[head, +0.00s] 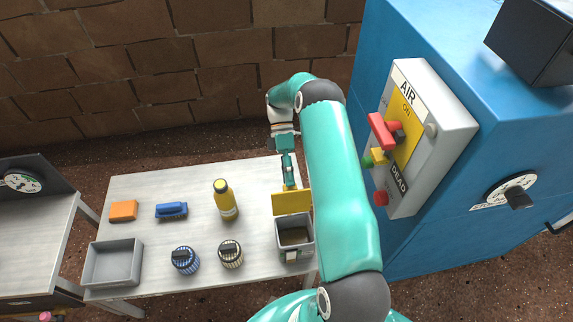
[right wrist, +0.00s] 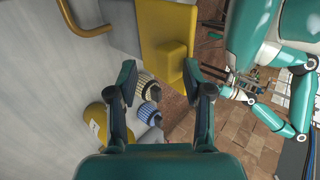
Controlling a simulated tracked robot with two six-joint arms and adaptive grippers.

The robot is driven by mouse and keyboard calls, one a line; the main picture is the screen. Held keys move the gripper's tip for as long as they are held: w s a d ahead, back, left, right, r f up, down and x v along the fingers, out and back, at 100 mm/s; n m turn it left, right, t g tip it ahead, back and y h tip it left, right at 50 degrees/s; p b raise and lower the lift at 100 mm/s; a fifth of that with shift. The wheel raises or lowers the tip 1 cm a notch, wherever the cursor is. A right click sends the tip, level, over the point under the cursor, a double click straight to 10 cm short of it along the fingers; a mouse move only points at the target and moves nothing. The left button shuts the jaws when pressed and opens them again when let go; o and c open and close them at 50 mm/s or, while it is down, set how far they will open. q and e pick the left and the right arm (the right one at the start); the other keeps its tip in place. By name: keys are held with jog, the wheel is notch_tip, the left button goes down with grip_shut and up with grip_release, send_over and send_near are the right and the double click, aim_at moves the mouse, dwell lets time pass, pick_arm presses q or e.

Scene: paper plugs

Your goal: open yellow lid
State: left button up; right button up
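The yellow lid (head: 292,202) stands raised at the far edge of a small grey box (head: 283,238), and the box's inside shows. In the right wrist view the yellow lid (right wrist: 165,22) has a block-shaped yellow handle (right wrist: 170,65). My right gripper (head: 289,172) is just beyond the lid in the head view. In the right wrist view its fingers (right wrist: 160,82) are spread with the handle ahead of the gap; I cannot tell whether they touch it. My left gripper is not in the head view; teal arm parts show at the right of the wrist view, too small to judge a gripper.
On the table (head: 150,190) are a yellow bottle (head: 226,203), an orange block (head: 123,210), a blue brush (head: 171,210), a grey tray (head: 112,263) and two striped jars (head: 186,260) (head: 230,254). A blue cabinet (head: 440,130) with an AIR switch panel (head: 420,150) stands right.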

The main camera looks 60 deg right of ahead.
jog(key=shift+v, duration=2.4)
jog(key=shift+a+r, duration=0.15)
jog(key=shift+a, duration=0.1)
jog(key=w+a+f+m+t+h, duration=0.1)
jog(key=w+a+f+m, duration=0.1)
jog(key=a, duration=0.6)
jog(key=w+a+f+m+t+h, duration=0.1)
jog(key=w+a+f+t, duration=0.1)
jog(key=a+f, duration=0.3)
jog(key=w+a+f+m+t+h+p, duration=0.1)
jog(key=w+a+f, duration=0.3)
jog(key=a, duration=0.8)
jog(key=shift+f+m+t, duration=0.1)
jog(key=shift+m+t, duration=0.2)
jog(key=shift+m, duration=0.5)
jog(key=s+a+m+t, duration=0.2)
jog(key=s+a+m, duration=0.1)
jog(key=a, duration=0.5)
jog(key=s+a+f+m, duration=0.1)
jog(key=s+a+f, duration=0.1)
jog(key=s, duration=0.3)
jog(key=s+a+f+m, duration=0.1)
jog(key=s+a+f, duration=0.1)
jog(key=s, duration=0.4)
notch_tip(320, 180, up, 16)
jog(key=w+p, duration=0.1)
jog(key=p, duration=1.4)
jog(key=shift+n, duration=0.3)
